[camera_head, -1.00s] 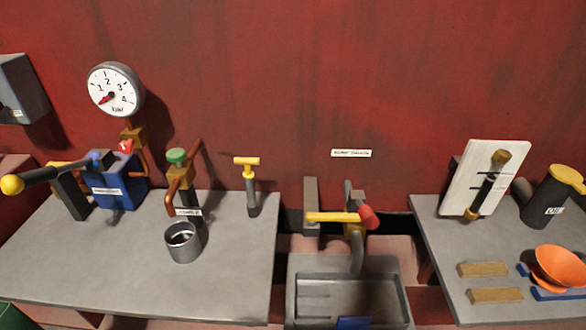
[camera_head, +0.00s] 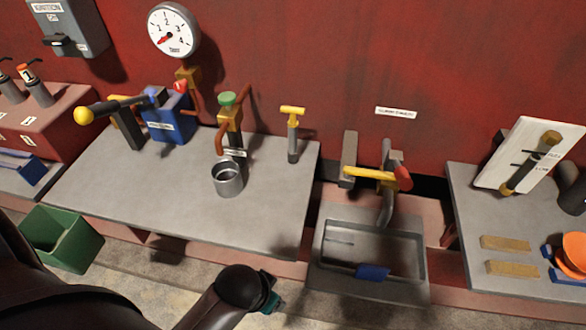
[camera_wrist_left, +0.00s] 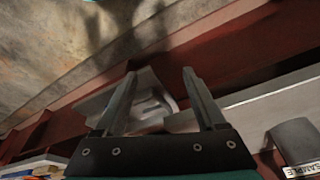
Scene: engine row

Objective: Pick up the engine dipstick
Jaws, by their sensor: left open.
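A yellow T-shaped handle (camera_head: 293,110) stands upright in a short grey tube at the back right of the left bench, and looks like the dipstick. My left arm reaches in from the lower left of the head view, in front of the benches. My left gripper (camera_wrist_left: 158,72) is open with nothing between its fingers. It is well in front of the handle and apart from it. The wrist view does not show the handle. My right gripper is out of view.
A grey cup (camera_head: 228,179) stands under a green-topped tap (camera_head: 229,112). A blue pump (camera_head: 170,115) has a long lever. A sink (camera_head: 330,265) with a yellow-levered tap is right of the handle. A green bin (camera_head: 62,238) stands front left. The left bench front (camera_head: 190,215) is clear.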

